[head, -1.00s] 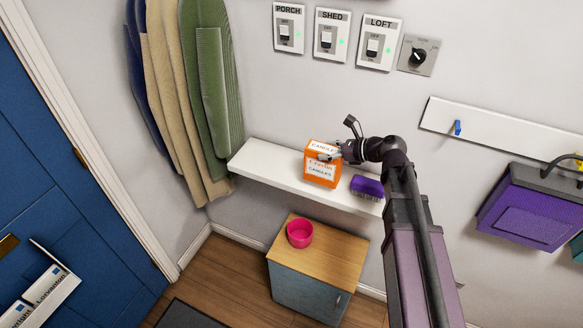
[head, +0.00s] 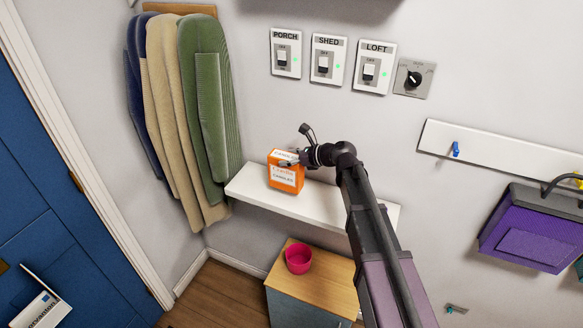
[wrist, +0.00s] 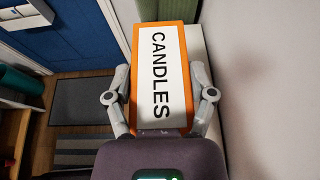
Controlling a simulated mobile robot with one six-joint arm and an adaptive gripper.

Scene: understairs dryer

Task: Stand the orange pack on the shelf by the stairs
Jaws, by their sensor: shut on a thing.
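The orange pack (head: 285,176), with white labels, is upright at the white shelf (head: 322,205), toward its left end. In the wrist view its top reads CANDLES (wrist: 158,75). My gripper (head: 290,162) is shut on the pack near its top; in the wrist view its two fingers (wrist: 160,97) press on both sides. I cannot tell whether the pack's base touches the shelf. My arm covers part of the shelf's right side.
Hanging coats (head: 190,110) are close to the shelf's left end. A small cabinet (head: 325,275) with a pink bowl (head: 299,258) stands below. Switches (head: 328,62) and a peg rail (head: 495,150) are on the wall. A purple case (head: 530,230) hangs at right.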

